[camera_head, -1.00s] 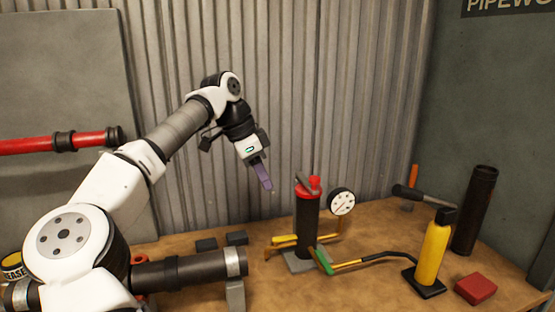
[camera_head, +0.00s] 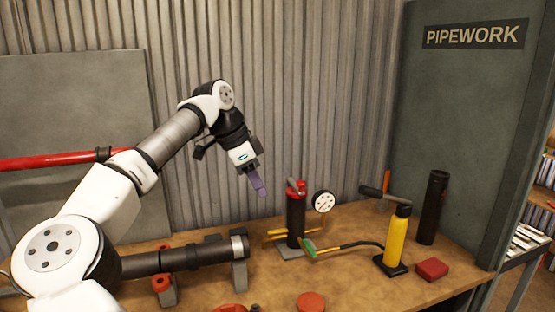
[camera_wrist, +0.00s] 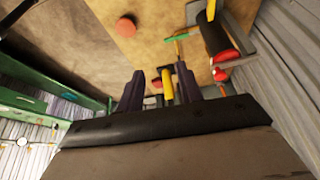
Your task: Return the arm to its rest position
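My gripper (camera_head: 257,183) is raised above the bench, in front of the corrugated wall and a little left of a black cylinder with a red top (camera_head: 296,212). In the wrist view my gripper (camera_wrist: 160,75) shows two dark purple fingers, spread apart with a gap between them. Nothing is held between the fingers. The yellow cylinder (camera_wrist: 168,85) seen in that gap is farther off, on the bench.
The wooden bench (camera_head: 350,270) carries a round gauge (camera_head: 323,201), a yellow pump (camera_head: 397,238), a red block (camera_head: 432,268), a dark tube (camera_head: 432,207) and a clamped black pipe (camera_head: 190,257). A red pipe (camera_head: 50,161) runs along the wall. A shelf (camera_head: 525,235) stands right.

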